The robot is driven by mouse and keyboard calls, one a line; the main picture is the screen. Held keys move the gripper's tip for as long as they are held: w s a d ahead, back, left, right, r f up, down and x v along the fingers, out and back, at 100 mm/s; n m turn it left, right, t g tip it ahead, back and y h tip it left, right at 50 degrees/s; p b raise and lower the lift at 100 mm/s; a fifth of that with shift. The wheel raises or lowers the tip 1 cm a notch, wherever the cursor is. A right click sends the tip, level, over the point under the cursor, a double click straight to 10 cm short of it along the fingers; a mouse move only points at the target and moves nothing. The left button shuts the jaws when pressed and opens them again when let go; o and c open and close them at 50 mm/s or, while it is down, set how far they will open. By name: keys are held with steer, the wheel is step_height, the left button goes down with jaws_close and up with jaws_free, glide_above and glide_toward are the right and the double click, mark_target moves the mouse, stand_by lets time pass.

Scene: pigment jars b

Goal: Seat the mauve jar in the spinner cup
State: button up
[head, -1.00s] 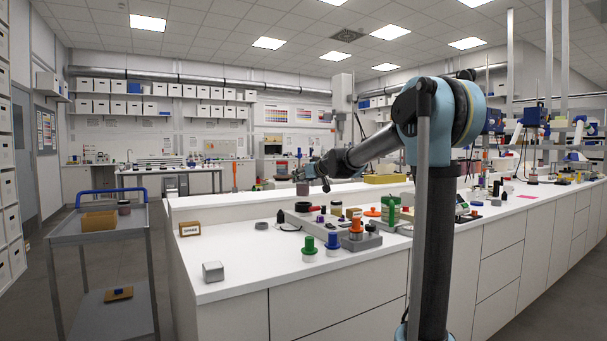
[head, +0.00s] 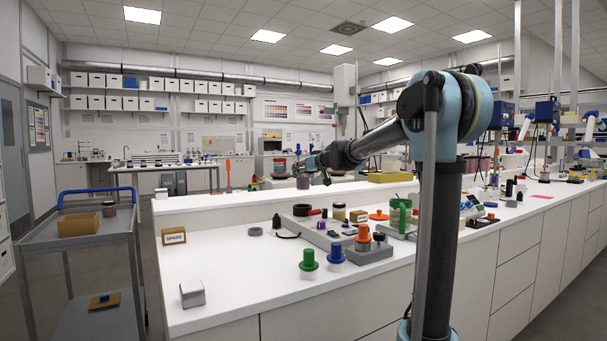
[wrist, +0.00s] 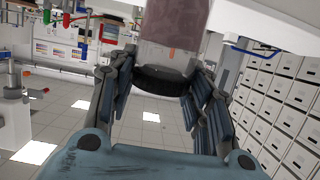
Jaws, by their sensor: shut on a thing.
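My gripper (head: 312,172) is shut on a jar with mauve-brown contents (wrist: 170,28), held up in the air above the far side of the white bench. In the wrist view the jar sits between the fingers (wrist: 160,85), with a pale band and a dark round end toward the palm. In the head view the held jar (head: 303,182) is small and looks roughly upright. I cannot tell for sure which thing is the spinner cup. A dark round ring-like piece (head: 302,210) stands on the bench below the jar.
The white bench (head: 230,285) holds a SPARE box (head: 174,236), a metal cube (head: 192,293), a green-capped jar (head: 308,262), a blue-capped jar (head: 336,252) and an orange-topped piece (head: 363,234). The bench's front left is mostly clear.

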mark_target(306, 182)
steer(key=shift+s+a+f, duration=0.1)
steer(key=shift+f, duration=2.75)
steer(key=shift+s, duration=0.1)
steer(key=shift+f, duration=2.1)
steer(key=o, duration=1.5)
steer(key=v, duration=1.1)
steer(key=shift+s+d, duration=0.3)
